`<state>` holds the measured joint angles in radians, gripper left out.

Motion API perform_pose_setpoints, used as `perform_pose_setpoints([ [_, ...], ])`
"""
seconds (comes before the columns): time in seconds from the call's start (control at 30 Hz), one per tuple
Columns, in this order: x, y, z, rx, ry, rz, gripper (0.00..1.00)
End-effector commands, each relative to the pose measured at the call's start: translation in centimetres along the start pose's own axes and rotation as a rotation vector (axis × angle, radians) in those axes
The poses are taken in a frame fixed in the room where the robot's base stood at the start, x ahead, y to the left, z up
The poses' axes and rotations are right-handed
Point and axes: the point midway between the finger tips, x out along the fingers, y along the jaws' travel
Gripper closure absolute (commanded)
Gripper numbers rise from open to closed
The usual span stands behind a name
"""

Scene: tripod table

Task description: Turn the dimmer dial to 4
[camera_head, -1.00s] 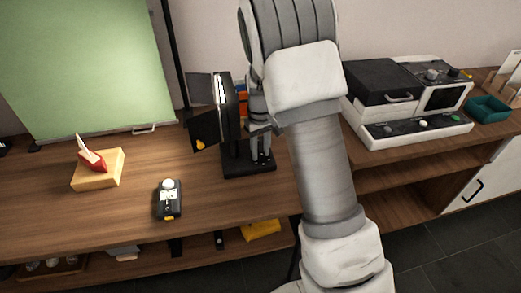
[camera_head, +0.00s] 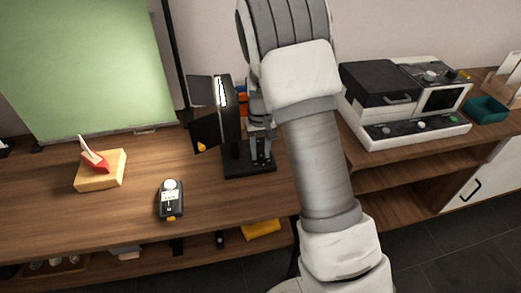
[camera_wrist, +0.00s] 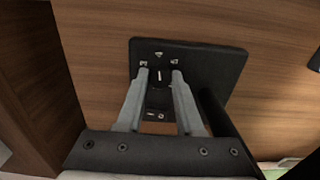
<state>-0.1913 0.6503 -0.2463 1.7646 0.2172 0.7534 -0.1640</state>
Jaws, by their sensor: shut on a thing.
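The dimmer dial (camera_wrist: 159,77) is a small dark knob with a white pointer line. It sits on the black base plate (camera_wrist: 222,65) of the lamp, with small white marks around it that are too small to read. My gripper (camera_wrist: 160,72) is shut on the dial, one grey finger on each side. The pointer runs roughly up and down in the wrist view. In the head view my gripper (camera_head: 262,156) reaches down to the lamp base (camera_head: 238,170), and the dial cannot be made out there. The lamp head (camera_head: 229,110) with black flaps stands close to the fingers.
A handheld meter (camera_head: 171,200) and a yellow block (camera_head: 101,172) with a red-and-white piece stand left on the wooden table (camera_head: 60,215). A black-and-white machine (camera_head: 420,128) and a teal tray (camera_head: 487,109) stand right. A green screen (camera_head: 85,65) is behind.

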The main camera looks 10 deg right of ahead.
Motion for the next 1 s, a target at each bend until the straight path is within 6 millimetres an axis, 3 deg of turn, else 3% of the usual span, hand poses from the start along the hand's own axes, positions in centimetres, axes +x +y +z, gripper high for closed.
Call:
perform_pose_setpoints([
  [0.1, -0.1, 0.0, 0.0, -0.001, 0.001, 0.000, 1.00],
  [0.13, -0.1, 0.0, -0.1, -0.001, 0.001, 0.000, 0.61],
  [0.3, -0.1, 0.0, 0.0, -0.002, 0.001, 0.000, 0.34],
  [0.67, -0.7, 0.0, -0.1, -0.002, 0.002, -0.001, 0.34],
  [0.77, -2.1, 0.0, -0.1, -0.001, 0.004, -0.001, 0.34],
  [1.0, -7.8, 0.0, -0.1, -0.002, 0.006, -0.001, 0.34],
])
